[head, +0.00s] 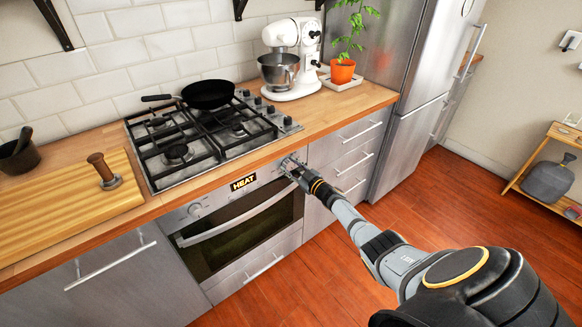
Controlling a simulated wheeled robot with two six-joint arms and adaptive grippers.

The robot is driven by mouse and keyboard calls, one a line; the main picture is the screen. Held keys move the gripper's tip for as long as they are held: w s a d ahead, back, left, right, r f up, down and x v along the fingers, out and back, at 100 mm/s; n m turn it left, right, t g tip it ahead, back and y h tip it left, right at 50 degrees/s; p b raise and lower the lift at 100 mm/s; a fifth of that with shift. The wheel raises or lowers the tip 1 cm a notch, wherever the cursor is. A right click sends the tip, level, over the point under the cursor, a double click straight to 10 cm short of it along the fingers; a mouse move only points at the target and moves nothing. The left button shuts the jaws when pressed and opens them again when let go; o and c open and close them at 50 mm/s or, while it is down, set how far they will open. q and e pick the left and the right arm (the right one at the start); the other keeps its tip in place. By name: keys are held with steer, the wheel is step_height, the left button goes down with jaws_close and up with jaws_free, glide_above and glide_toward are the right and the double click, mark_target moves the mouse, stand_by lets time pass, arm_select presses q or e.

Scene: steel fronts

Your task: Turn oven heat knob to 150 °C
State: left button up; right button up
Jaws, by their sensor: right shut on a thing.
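The steel oven (240,229) is set under the counter, with a dark glass door and a long bar handle. A small display (243,183) on its front panel reads "HEAT". One knob (195,210) shows bare at the panel's left end. My right gripper (289,164) is at the panel's right end, shut on the knob there, which the fingers mostly hide. The knob's angle and any temperature marks cannot be read. My left gripper is not in view.
A gas hob (176,155) with a black pan (208,94) sits above the oven. A cutting board (60,207) lies left, and a white mixer (289,50) stands right. Drawers (347,157) and a fridge (410,100) adjoin the oven. The wooden floor in front looks clear.

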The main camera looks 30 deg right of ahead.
steer(key=shift+f+m, duration=0.1)
steer(key=shift+m, duration=0.2)
steer(key=o, duration=1.2)
steer(key=s, duration=0.4)
steer(key=s+d, duration=0.1)
steer(key=s, duration=0.7)
steer(key=shift+d, duration=0.2)
